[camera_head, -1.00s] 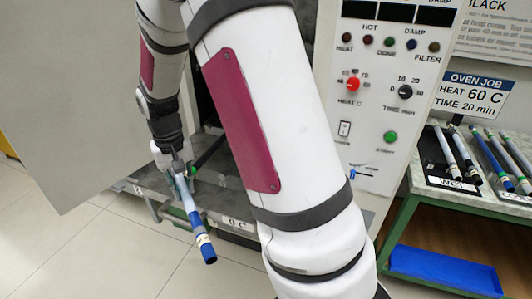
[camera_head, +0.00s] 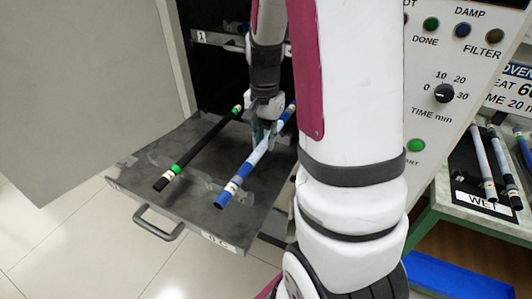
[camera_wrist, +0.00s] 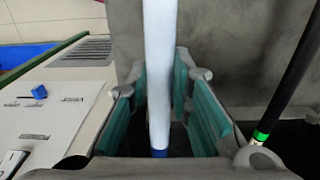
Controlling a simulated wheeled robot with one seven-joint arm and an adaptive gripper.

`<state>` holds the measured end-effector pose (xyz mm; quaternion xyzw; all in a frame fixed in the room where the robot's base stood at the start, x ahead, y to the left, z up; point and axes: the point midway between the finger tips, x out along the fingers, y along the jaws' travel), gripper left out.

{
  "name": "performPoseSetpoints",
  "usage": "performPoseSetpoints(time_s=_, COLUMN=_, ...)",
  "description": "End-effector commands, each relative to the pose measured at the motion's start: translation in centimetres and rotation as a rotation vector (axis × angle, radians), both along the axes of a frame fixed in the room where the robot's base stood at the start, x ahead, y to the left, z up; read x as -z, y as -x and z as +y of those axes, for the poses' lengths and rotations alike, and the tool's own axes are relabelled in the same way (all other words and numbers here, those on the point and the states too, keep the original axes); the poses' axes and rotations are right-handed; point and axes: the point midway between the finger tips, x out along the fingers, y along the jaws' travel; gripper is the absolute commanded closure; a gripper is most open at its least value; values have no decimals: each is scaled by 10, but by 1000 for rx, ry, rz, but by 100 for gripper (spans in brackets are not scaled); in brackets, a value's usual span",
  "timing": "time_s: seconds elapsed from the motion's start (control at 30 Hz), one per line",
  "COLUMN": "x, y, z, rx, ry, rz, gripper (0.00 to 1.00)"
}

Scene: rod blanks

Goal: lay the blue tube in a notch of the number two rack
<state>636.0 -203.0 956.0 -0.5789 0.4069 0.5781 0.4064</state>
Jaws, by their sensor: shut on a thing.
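The blue tube (camera_head: 241,174), with a pale middle section and blue ends, is in my gripper (camera_head: 264,131). It slants over a grey pulled-out tray (camera_head: 205,212); I cannot tell whether it touches the tray. In the wrist view the pale section of the tube (camera_wrist: 159,70) runs between the teal finger pads of my gripper (camera_wrist: 160,105), which is shut on it. The label on the tray front (camera_head: 222,241) is too small to read surely, and no rack marked two is clear. The notches are not clearly seen.
A black tube with green bands (camera_head: 205,148) lies on the tray, left of the blue tube. An upper shelf (camera_head: 215,40) sits behind, inside the oven. The control panel (camera_head: 450,60) and a bench with a WET rack (camera_head: 465,180) stand at the right.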

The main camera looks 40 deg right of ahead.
Motion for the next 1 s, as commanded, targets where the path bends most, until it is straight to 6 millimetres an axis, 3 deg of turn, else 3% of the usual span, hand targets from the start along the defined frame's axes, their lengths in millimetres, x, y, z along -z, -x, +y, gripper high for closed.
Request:
performPoseSetpoints(time_s=0.5, x=53, y=0, z=0, rx=-1, ry=0, rz=0, gripper=100)
performPoseSetpoints(time_s=0.87, x=56, y=0, z=0, rx=-2, ry=1, rz=0, gripper=100)
performPoseSetpoints(time_s=0.9, x=56, y=0, z=0, rx=-2, ry=1, rz=0, gripper=76)
performPoseSetpoints(time_s=0.97, x=56, y=0, z=0, rx=-2, ry=1, rz=-1, gripper=62)
performPoseSetpoints(time_s=1.0, x=56, y=0, z=0, rx=-2, ry=1, rz=-1, gripper=60)
